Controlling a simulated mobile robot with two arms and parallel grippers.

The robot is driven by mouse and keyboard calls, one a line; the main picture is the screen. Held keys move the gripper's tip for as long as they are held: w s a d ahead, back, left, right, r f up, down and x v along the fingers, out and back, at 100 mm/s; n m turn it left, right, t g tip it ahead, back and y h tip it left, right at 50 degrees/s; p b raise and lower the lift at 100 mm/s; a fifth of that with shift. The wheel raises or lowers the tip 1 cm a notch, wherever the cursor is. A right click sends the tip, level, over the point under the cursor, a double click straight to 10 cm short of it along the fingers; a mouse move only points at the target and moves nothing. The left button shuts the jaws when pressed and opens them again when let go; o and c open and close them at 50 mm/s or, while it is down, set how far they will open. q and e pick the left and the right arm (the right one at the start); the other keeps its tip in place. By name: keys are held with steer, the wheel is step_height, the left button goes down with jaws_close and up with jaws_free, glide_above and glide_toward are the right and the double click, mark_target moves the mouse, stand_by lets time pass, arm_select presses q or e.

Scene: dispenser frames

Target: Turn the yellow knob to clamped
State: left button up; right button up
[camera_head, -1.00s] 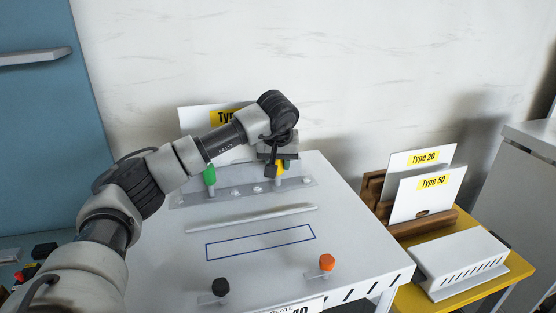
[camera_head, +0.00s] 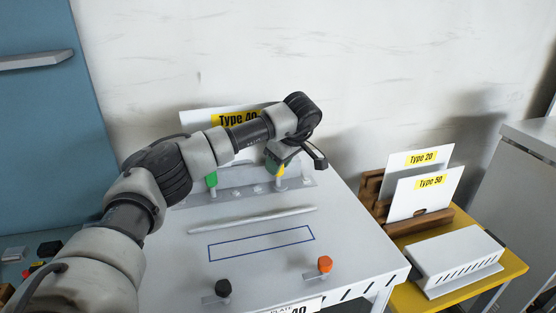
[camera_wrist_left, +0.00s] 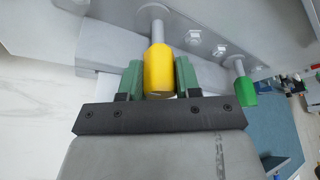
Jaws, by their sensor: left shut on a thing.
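The yellow knob (camera_wrist_left: 158,72) is a short cylinder on a grey stem, seen large in the left wrist view. My left gripper (camera_wrist_left: 159,78) has its two green fingers shut on it, one on each side. In the head view the yellow knob (camera_head: 280,170) shows only in part under my left gripper (camera_head: 275,164), at the right of the metal bracket (camera_head: 232,189) on the white table. No marking for clamped can be read. My right gripper is not in view.
A green knob (camera_head: 211,180) stands left of the yellow one. A black knob (camera_head: 222,287) and an orange knob (camera_head: 325,264) are at the table's front. A Type 40 plate (camera_head: 200,121) stands behind. Type 20 and Type 50 plates stand in a wooden rack (camera_head: 440,222) at right.

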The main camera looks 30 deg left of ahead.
arm_select(q)
steer(key=n, duration=0.2)
steer(key=n+g+p, duration=0.1)
steer(key=n+g, duration=0.1)
steer(key=n, duration=0.1)
steer(key=shift+r+n+h+p, duration=0.25)
steer(key=shift+n+h+p, duration=0.05)
steer(key=n, duration=0.2)
steer(key=n+g+h+p, duration=0.1)
steer(key=n, duration=0.2)
steer(key=shift+g, duration=0.3)
steer(key=o, duration=0.7)
steer(key=shift+c, duration=0.2)
steer(key=shift+f, duration=0.2)
